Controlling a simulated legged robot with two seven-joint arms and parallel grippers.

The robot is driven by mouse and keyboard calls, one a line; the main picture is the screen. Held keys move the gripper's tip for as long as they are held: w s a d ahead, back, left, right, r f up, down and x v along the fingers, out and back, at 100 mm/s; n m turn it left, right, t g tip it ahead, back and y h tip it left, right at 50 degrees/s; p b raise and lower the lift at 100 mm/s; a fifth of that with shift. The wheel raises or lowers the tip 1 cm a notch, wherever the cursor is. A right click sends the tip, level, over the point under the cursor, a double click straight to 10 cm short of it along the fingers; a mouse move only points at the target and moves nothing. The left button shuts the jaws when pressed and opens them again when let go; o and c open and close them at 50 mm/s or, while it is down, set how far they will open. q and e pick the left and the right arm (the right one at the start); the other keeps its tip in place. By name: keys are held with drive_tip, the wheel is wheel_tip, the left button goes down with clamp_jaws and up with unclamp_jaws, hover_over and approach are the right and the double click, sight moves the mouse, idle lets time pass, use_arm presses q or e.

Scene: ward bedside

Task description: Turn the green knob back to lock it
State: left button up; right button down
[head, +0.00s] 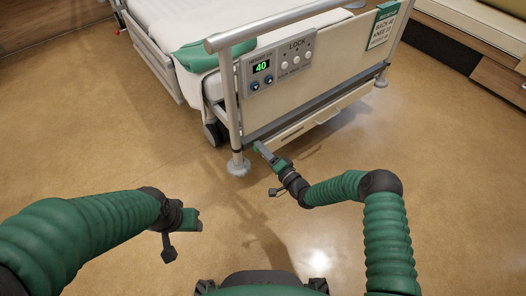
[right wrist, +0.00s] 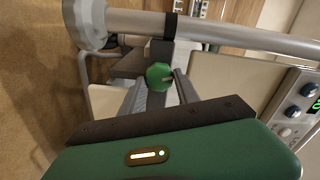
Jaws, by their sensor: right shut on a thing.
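The green knob (right wrist: 159,76) sits in the middle of the right wrist view, between the two grey fingers of my right gripper (right wrist: 160,90). The fingers are shut on it. In the head view my right gripper (head: 260,149) reaches the low foot end of the bed, just right of the corner post, and only a sliver of the knob shows at its tips. A small pale mark shows on the knob's face. My left gripper (head: 192,219) hangs over the floor at lower left, away from the bed; its fingers are too unclear to read.
The bed's footboard (head: 340,62) carries a control panel (head: 278,63) reading 40, with LOCK buttons. A metal post (head: 229,100) and caster stand left of my right gripper. A green sign (head: 383,25) hangs at right. The floor (head: 110,140) in front is clear.

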drive_tip(key=shift+d+f+m+b, duration=0.15)
drive_tip(key=shift+m+b, duration=0.05)
drive_tip(key=shift+m, duration=0.75)
drive_tip(key=shift+d+f+m+b, duration=0.1)
drive_tip(key=shift+m+b, duration=0.05)
drive_tip(key=shift+m, duration=0.8)
drive_tip(key=c, duration=0.9)
unclamp_jaws()
drive_tip(key=shift+w, duration=0.1)
drive_tip(key=shift+r, duration=0.1)
drive_tip(key=p+v, duration=0.7)
drive_tip(key=v, duration=1)
drive_tip(key=shift+a+p, duration=0.1)
drive_tip(key=shift+p, duration=0.3)
